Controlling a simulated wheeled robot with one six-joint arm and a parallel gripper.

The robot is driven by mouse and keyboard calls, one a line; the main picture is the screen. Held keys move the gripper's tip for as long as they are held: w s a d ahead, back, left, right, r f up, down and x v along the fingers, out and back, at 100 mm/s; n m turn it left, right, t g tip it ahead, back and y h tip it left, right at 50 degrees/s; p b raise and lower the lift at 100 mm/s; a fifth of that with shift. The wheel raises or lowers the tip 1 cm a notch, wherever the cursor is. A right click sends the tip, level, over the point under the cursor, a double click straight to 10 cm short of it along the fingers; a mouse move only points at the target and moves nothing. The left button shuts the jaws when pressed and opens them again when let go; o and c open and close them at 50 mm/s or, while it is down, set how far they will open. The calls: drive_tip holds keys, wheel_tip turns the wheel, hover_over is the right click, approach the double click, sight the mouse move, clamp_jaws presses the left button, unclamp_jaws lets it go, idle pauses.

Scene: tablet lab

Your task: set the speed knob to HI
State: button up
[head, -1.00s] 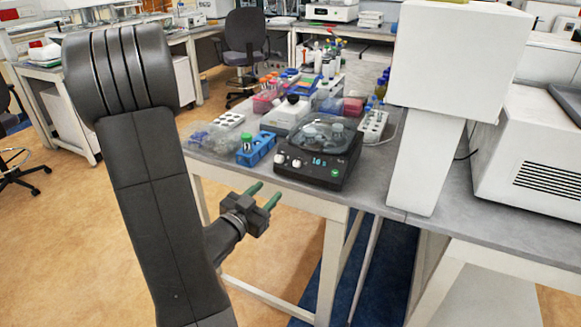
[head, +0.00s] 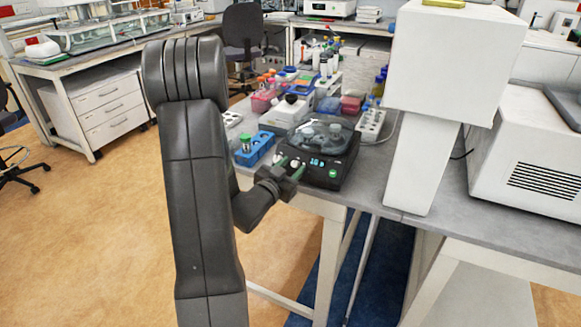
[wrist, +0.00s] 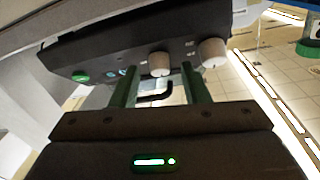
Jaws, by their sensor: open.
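A black benchtop device (head: 322,179) with a clear domed lid stands near the front edge of the grey bench. Its sloped front has two white knobs, a small display and a green button (head: 333,174). In the wrist view one knob (wrist: 160,62) lies between my fingertips in the picture, and the other knob (wrist: 213,52) is outside them to the right. I cannot read which is the speed knob or its setting. My gripper (head: 290,167) is open, its green fingers pointing at the panel. It also shows in the wrist view (wrist: 158,72); contact with the knob cannot be told.
A blue rack (head: 254,150) with a green-capped tube stands left of the device. A white box (head: 289,115) and several tubes are behind it. A tall white instrument (head: 425,160) stands to the right. The floor in front of the bench is clear.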

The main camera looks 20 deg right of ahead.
clamp_jaws()
drive_tip(key=shift+f+m+g+b, duration=0.1)
drive_tip(key=shift+m+g+b, duration=0.25)
drive_tip(key=shift+m, duration=0.15)
drive_tip(key=m+g+h+b, duration=0.1)
drive_tip(key=m, duration=0.1)
drive_tip(key=shift+w+a+m+g, duration=0.1)
drive_tip(key=shift+w+m+g, duration=0.05)
drive_tip(key=shift+m+g, duration=0.25)
drive_tip(key=m+g, duration=0.2)
drive_tip(key=m, duration=0.1)
drive_tip(key=m+g, duration=0.1)
drive_tip(key=shift+w+r+m, duration=0.2)
drive_tip(key=shift+r+m, duration=0.05)
drive_tip(key=shift+m, duration=0.05)
drive_tip(key=m+g, duration=0.1)
drive_tip(key=m+g+p, duration=0.1)
drive_tip(key=m, duration=0.1)
drive_tip(key=m+g, duration=0.1)
drive_tip(key=m, duration=0.1)
drive_tip(key=shift+w+r+y+p, duration=0.15)
drive_tip(key=shift+r+y+p, duration=0.1)
drive_tip(key=shift+y+p, duration=0.05)
drive_tip(key=shift+w+m+g+y+p, duration=0.1)
drive_tip(key=shift+m+g+y+p, duration=0.35)
drive_tip(key=shift+m, duration=0.5)
drive_tip(key=shift+m+g+y+p, duration=0.25)
drive_tip(key=shift+m+g+p, duration=0.25)
drive_tip(key=shift+m, duration=0.45)
